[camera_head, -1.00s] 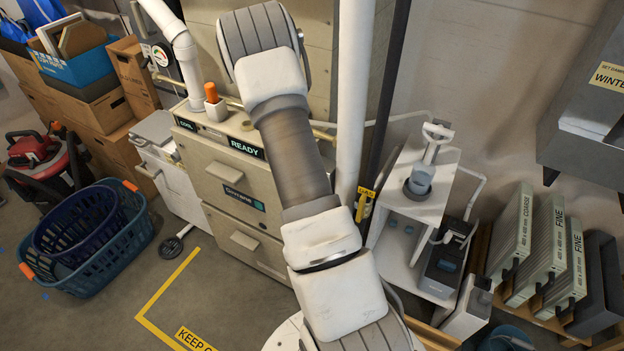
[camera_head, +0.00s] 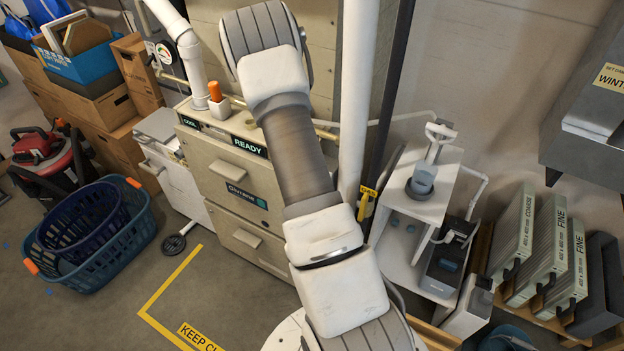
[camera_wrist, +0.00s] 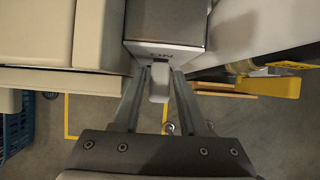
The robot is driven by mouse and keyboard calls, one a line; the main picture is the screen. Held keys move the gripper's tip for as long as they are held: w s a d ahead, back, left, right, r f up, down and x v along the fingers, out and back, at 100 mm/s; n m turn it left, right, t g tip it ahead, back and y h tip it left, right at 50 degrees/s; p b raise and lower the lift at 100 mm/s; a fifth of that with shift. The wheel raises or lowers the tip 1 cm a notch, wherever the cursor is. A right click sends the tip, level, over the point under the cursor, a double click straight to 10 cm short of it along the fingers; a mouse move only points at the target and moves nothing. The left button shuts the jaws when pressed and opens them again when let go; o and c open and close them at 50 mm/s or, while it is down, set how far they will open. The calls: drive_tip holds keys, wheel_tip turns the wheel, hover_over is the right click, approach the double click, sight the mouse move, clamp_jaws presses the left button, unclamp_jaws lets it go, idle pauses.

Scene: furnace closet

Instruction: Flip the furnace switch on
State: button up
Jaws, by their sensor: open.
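The furnace (camera_head: 225,165) is a beige cabinet in the head view, with a lit READY sign and a COOL sign. In the wrist view, a grey switch box (camera_wrist: 165,30) has an ON label, seen upside down. A pale switch lever (camera_wrist: 159,88) sticks out below that label. My gripper (camera_wrist: 160,74) is open, with one finger on each side of the lever. I cannot tell whether either finger touches it. In the head view my arm hides the switch and the gripper.
A white vertical pipe (camera_head: 353,100) and a yellow GAS tag (camera_head: 367,192) stand right of my arm. Blue baskets (camera_head: 100,250) sit on the left floor. Yellow tape (camera_head: 165,285) marks floor before the furnace.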

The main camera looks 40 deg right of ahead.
drive_tip(key=p+v, duration=0.6)
drive_tip(key=v, duration=1.1)
drive_tip(key=shift+a+r, duration=0.1)
drive_tip(key=shift+r, duration=0.15)
drive_tip(key=s+a+r+m+t, duration=0.1)
drive_tip(key=s+a+r+m, duration=0.15)
drive_tip(key=r+m, duration=0.5)
drive_tip(key=s+a+r+m, duration=0.1)
drive_tip(key=a+r+m, duration=0.3)
drive_tip(key=r, duration=0.6)
drive_tip(key=s+a+r+m+t+y, duration=0.1)
drive_tip(key=s+a+r+m+y, duration=0.1)
drive_tip(key=s+a+r+m, duration=0.2)
drive_tip(key=s+a+r+m+t+y+b, duration=0.1)
drive_tip(key=s+a+r+m+y, duration=0.2)
drive_tip(key=s+a+m, duration=0.4)
drive_tip(key=s+a+r, duration=0.1)
drive_tip(key=s+a, duration=0.1)
drive_tip(key=shift+a+r, duration=0.25)
drive_tip(key=shift+a, duration=0.1)
